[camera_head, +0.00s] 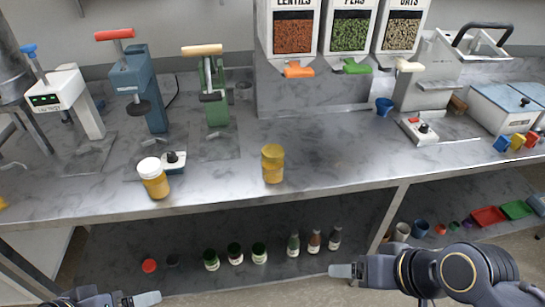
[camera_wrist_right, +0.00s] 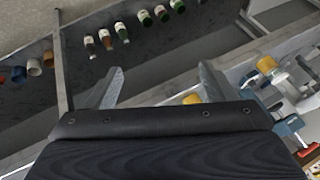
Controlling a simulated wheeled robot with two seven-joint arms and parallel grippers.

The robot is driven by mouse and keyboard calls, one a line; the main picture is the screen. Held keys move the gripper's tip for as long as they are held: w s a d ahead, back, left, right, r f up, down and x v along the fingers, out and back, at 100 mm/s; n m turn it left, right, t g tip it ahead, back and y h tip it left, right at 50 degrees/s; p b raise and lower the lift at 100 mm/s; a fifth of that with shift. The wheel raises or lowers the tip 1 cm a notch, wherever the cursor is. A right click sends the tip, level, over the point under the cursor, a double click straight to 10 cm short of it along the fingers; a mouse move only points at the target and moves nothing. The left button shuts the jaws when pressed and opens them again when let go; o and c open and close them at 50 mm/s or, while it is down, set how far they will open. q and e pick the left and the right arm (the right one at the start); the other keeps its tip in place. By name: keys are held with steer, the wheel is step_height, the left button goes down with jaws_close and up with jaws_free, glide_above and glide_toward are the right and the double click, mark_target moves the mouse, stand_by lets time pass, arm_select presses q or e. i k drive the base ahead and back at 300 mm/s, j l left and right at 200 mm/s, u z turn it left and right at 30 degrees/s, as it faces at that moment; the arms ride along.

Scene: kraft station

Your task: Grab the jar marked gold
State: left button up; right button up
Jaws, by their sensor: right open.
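A jar with a gold-yellow lid (camera_head: 272,164) stands upright near the middle of the counter's front edge. A second jar, with a white lid and yellow body (camera_head: 154,178), stands to its left. No label on either jar is readable. The right wrist view shows the gold-lidded jar (camera_wrist_right: 191,99), partly hidden by a finger, and the white-lidded one (camera_wrist_right: 265,64). My right gripper (camera_head: 345,270) is open and empty, in front of and below the counter edge, right of both jars; its fingers (camera_wrist_right: 158,86) are spread. My left gripper (camera_head: 145,299) shows only partly at the bottom edge.
Press-like machines (camera_head: 137,85) stand at the back left and dispensers (camera_head: 293,40) at the back centre. A small dial box (camera_head: 174,161) sits beside the white-lidded jar. The lower shelf (camera_head: 190,285) holds several bottles and cups.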

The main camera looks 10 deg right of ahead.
mark_target(271, 173)
steer(key=i+l+u, duration=0.1)
steer(key=u, duration=0.25)
steer(key=i+l+u, duration=0.1)
steer(key=l+u, duration=0.4)
steer(key=u, duration=0.2)
steer(key=i+l, duration=0.05)
